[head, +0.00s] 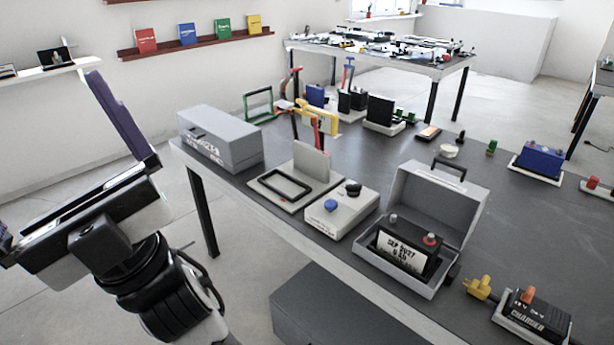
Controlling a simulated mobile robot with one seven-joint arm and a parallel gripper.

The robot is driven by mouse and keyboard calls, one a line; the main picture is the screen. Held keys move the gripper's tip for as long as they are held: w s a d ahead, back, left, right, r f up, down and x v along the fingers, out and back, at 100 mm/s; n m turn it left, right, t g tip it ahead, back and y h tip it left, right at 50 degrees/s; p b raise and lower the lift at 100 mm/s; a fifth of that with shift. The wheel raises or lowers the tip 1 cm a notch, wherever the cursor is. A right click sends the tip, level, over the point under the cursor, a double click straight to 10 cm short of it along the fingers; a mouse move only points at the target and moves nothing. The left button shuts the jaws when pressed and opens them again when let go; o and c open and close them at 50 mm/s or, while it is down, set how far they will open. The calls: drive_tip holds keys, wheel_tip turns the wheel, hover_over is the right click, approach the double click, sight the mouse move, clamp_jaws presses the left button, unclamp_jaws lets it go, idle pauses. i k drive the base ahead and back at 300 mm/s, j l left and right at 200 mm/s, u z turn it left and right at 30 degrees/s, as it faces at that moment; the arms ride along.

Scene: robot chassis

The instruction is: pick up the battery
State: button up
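A black battery (403,254) with a white label and a red and a grey terminal sits in an open grey case (441,196) near the table's front edge. Its lower part is hidden by the case's front wall. A blue block with terminals, which may also be a battery (540,160), stands on a white tray at the right. My gripper (48,155) is at the far left, off the table and far from both. One purple finger points up; only a bit of the other shows at the left edge. The fingers are wide apart, with nothing seen between them.
A closed grey toolbox (219,139), a white plate with a black frame (279,188), a white box with knobs (342,211) and a charger (535,314) line the dark table's front. Clamps and devices stand behind. The table's middle right (520,220) is mostly clear.

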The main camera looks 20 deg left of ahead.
sight(411, 244)
drive_tip(key=i+l, duration=0.7)
drive_tip(key=i, duration=0.15)
